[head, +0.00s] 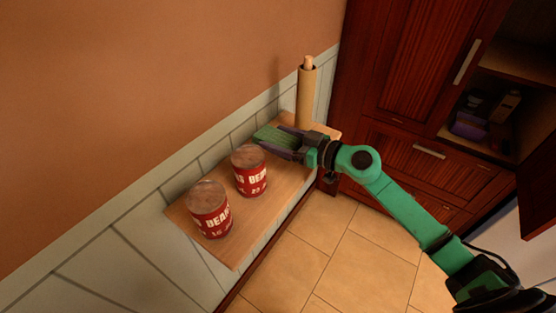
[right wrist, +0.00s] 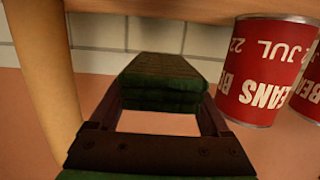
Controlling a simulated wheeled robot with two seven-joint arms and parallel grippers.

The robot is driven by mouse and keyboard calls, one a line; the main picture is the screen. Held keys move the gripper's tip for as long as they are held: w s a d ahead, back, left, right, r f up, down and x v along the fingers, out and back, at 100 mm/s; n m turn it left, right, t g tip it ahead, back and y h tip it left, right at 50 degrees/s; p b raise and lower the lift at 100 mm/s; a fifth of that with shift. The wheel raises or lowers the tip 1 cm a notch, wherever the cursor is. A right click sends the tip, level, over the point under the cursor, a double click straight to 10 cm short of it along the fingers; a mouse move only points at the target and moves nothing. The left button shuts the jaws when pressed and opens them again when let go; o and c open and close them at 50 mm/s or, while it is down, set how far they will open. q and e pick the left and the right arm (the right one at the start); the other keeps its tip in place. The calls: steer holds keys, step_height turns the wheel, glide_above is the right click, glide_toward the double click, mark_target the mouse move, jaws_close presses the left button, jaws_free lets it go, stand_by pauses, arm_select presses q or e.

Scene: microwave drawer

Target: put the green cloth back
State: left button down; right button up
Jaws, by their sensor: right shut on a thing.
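The green cloth (head: 272,137) is a folded, layered bundle at the back of the wooden shelf top, between a bean can and a paper roll. My right gripper (head: 289,143) is shut on it from the right. In the right wrist view the green cloth (right wrist: 163,82) sits between the two fingers of my right gripper (right wrist: 160,105). I cannot tell whether the cloth rests on the wood or hangs just above it. My left gripper is not in view.
Two red bean cans (head: 250,171) (head: 209,210) stand on the wooden shelf top (head: 241,240). A brown paper roll on a holder (head: 306,98) stands behind my right gripper. A dark red cabinet (head: 400,70) with an open compartment (head: 500,105) stands at the right.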

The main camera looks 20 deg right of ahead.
mark_target(280, 161)
step_height(280, 161, down, 5)
steer(key=shift+s+d+r+b, duration=0.1)
steer(key=shift+s+b, duration=0.05)
steer(key=shift+b, duration=0.7)
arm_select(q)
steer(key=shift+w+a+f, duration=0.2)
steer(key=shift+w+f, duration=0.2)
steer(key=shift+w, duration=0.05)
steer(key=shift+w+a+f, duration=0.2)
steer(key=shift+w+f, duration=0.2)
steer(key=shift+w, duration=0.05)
arm_select(e)
steer(key=shift+f, duration=0.2)
steer(key=o, duration=0.9)
steer(key=shift+o, duration=0.2)
steer(key=shift+r, duration=0.15)
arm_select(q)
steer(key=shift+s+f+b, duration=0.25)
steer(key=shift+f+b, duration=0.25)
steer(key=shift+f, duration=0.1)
arm_select(e)
steer(key=v, duration=1.2)
